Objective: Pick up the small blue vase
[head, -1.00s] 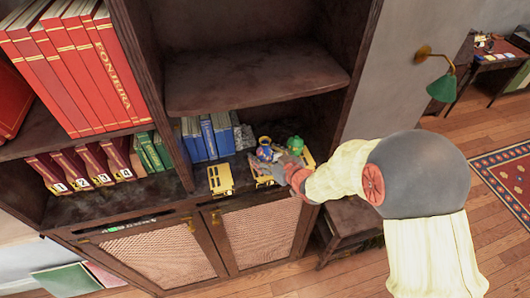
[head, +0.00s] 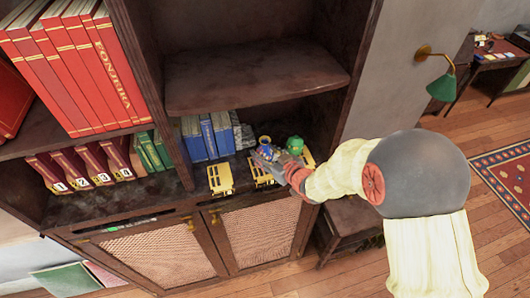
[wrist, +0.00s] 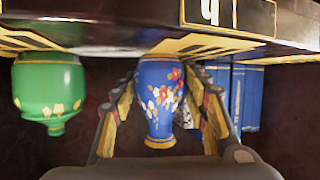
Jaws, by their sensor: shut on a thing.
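The small blue vase (head: 265,142) has painted flowers and gold trim, and it is on the shelf's display row in the head view. In the wrist view, which is upside down, the blue vase (wrist: 159,98) is between the two fingers of my gripper (wrist: 165,95). My gripper (head: 268,155) is shut on the vase, with a finger on either side of its body. The vase is upright at its yellow stand (wrist: 200,46). I cannot tell whether its base touches the stand.
A green vase (head: 295,144) stands close on the right; it also shows in the wrist view (wrist: 48,88). An empty-looking yellow stand (head: 220,179) is on the left. Blue books (head: 208,137) stand behind on the left. An upper shelf (head: 255,80) overhangs the row.

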